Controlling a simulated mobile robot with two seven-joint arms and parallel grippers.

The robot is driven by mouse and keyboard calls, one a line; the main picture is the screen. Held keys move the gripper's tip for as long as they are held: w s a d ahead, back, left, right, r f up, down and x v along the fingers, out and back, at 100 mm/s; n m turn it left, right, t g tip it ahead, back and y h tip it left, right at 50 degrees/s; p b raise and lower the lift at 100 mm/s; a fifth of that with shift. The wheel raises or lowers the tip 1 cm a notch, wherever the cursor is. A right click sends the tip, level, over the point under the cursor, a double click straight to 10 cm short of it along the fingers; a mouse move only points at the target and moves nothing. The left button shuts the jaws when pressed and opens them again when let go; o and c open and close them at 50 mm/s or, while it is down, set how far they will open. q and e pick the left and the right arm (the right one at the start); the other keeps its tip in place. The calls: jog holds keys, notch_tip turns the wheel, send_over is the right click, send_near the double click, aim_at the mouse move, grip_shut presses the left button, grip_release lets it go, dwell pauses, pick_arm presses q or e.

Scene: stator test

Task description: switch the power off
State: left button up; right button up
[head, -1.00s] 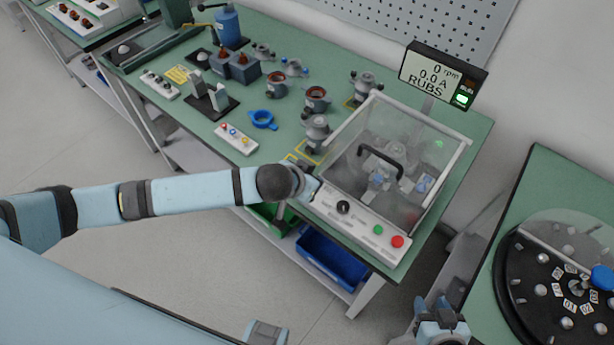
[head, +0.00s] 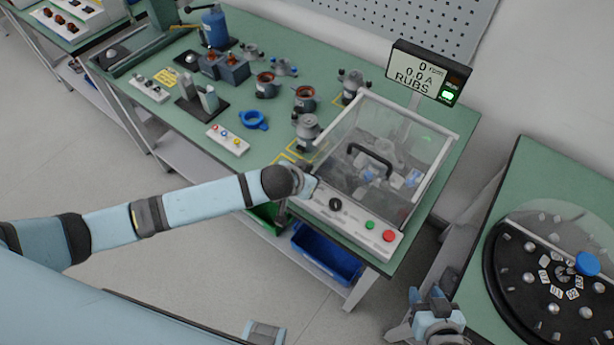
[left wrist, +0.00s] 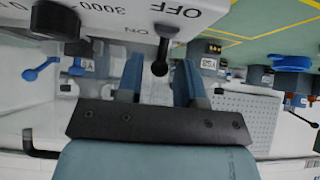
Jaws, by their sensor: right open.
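The white control panel (head: 355,222) sits at the front of the clear-covered test box. In the left wrist view the panel (left wrist: 110,22) is upside down, with OFF and ON lettering. A black ball-ended switch lever (left wrist: 161,62) stands by this lettering; I cannot tell firmly which way it is set. My left gripper (left wrist: 160,80) is open, its two blue fingers either side of the lever with visible gaps. In the head view my left gripper (head: 306,186) is at the panel's left end and hides the lever. My right gripper (head: 436,298) is open, low right, away from the panel.
The panel also has a black knob (head: 335,204), a green button (head: 369,225) and a red button (head: 389,236). The display (head: 428,75) reads 0 rpm, 0.0 A, RUBS, with a green lamp lit. A black round turntable (head: 545,300) stands on the right table.

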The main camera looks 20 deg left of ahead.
pick_arm(q)
jog(key=shift+c, duration=0.2)
jog(key=c, duration=0.4)
jog(key=shift+s, duration=0.1)
jog(key=shift+s+a+p, duration=0.25)
jog(key=shift+s+p, duration=0.15)
jog(key=shift+s, duration=0.25)
jog(key=shift+s+a+p, duration=0.25)
jog(key=shift+s+p, duration=0.1)
jog(key=shift+s, duration=0.3)
jog(key=o, duration=0.4)
jog(key=shift+o, duration=0.2)
